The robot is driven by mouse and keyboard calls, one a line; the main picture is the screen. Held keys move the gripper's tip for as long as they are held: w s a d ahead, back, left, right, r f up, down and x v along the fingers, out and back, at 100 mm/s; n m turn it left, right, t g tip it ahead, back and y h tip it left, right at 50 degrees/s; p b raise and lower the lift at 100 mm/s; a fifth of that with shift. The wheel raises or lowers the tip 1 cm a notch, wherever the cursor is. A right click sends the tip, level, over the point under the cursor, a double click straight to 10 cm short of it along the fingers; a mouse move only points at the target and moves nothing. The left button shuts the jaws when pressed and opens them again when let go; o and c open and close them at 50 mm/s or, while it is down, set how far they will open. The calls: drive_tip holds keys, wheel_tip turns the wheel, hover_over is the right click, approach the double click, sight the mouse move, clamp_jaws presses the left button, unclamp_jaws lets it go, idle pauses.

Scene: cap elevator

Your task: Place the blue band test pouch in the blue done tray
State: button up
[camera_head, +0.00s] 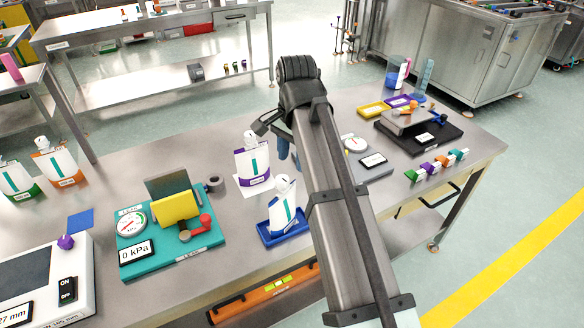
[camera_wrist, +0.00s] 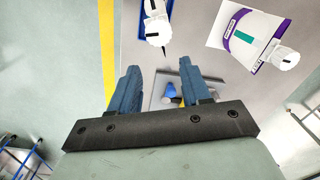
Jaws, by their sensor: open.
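The blue band pouch (camera_head: 283,207) is white with a teal stripe, a blue lower band and a white cap. In the head view it stands upright in the blue tray (camera_head: 264,238) at the table's front. A white-capped pouch at the top edge of the wrist view (camera_wrist: 156,24) appears to be the same one; its band is not visible there. My gripper (camera_wrist: 160,82) is open, with nothing between its fingertips, and apart from the pouch. In the head view the gripper (camera_head: 283,150) is partly hidden by my arm, behind and above the pouch.
A purple band pouch (camera_head: 253,163) stands on a white sheet just behind the blue one. A teal leak tester (camera_head: 170,232) with a yellow block is to the left. A scale (camera_head: 358,160) and a black device (camera_head: 420,130) lie to the right of my arm.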

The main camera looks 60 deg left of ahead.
drive_tip(key=w+d+f+m+h, duration=0.1)
drive_tip(key=w+d+f, duration=0.5)
drive_tip(key=w+f, duration=0.35)
drive_tip(key=w+d+f, duration=0.5)
drive_tip(key=w+f, duration=0.3)
drive_tip(key=f, duration=0.2)
drive_tip(key=w+d+f+m+g+h, duration=0.1)
drive_tip(key=w+d+f, duration=0.3)
drive_tip(key=d+f, duration=0.65)
drive_tip(key=w+d+f+g, duration=0.1)
drive_tip(key=w+d+f, duration=0.3)
drive_tip(key=d+f, duration=0.7)
drive_tip(key=s+d+f+g, duration=0.1)
drive_tip(key=s+d+f, duration=0.1)
drive_tip(key=d+f, duration=0.45)
drive_tip(key=s+d+f+m+g, duration=0.1)
drive_tip(key=s+d+f, duration=0.15)
drive_tip(key=d, duration=0.65)
drive_tip(key=s+d+f+g, duration=0.1)
drive_tip(key=s+d+f, duration=0.1)
drive_tip(key=d+f, duration=0.45)
drive_tip(key=s+d+f, duration=0.3)
drive_tip(key=s+d, duration=0.4)
drive_tip(key=s, duration=0.1)
drive_tip(key=s+d+f+m+g+y, duration=0.1)
drive_tip(key=s+d+f, duration=0.2)
drive_tip(key=s+d, duration=0.4)
drive_tip(key=shift+s+d+g+y, duration=0.3)
drive_tip(key=shift+s+d, duration=0.1)
drive_tip(key=shift+s, duration=0.65)
